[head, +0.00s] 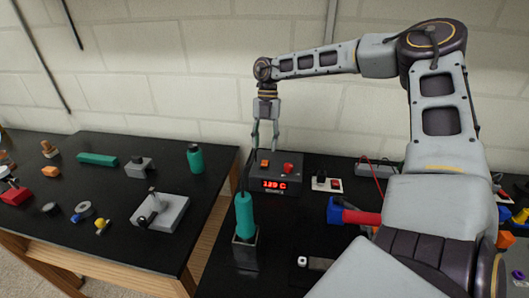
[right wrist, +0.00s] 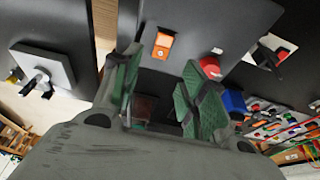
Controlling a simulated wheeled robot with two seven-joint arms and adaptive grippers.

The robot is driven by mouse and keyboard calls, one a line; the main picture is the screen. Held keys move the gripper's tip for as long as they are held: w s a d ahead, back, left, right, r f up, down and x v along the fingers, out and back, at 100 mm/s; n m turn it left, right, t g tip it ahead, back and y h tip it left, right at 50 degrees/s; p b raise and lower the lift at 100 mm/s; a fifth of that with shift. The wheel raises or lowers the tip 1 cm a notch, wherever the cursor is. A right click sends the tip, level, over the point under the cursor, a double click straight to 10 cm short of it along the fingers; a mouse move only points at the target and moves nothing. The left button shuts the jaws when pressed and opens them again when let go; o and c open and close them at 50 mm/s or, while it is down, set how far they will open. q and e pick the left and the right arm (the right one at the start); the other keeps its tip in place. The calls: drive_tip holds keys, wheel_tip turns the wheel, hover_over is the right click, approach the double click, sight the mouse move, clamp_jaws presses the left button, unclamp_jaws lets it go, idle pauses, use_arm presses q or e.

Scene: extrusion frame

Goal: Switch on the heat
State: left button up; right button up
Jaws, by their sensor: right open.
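A dark control box (head: 290,185) stands at the back of the right bench, near the wall. It has an orange switch (head: 265,163), a red knob (head: 288,168) and a red lit display (head: 274,185) reading about 129 C. My right gripper (head: 265,146) is open and empty, pointing down just above the box's left part. In the right wrist view the orange switch (right wrist: 162,42) lies between and beyond the open fingers. The red knob (right wrist: 209,66) is partly hidden by one finger. My left gripper is not in view.
A teal-handled tool (head: 244,215) stands upright in a metal holder (head: 245,252) in front of the box. A white plate with switches (head: 327,182) is right of the box. A blue and red tool (head: 355,215) lies by my arm. The left table (head: 100,215) holds several loose parts.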

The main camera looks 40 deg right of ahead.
drive_tip(key=shift+v, duration=2.85)
drive_tip(key=shift+s+f, duration=0.1)
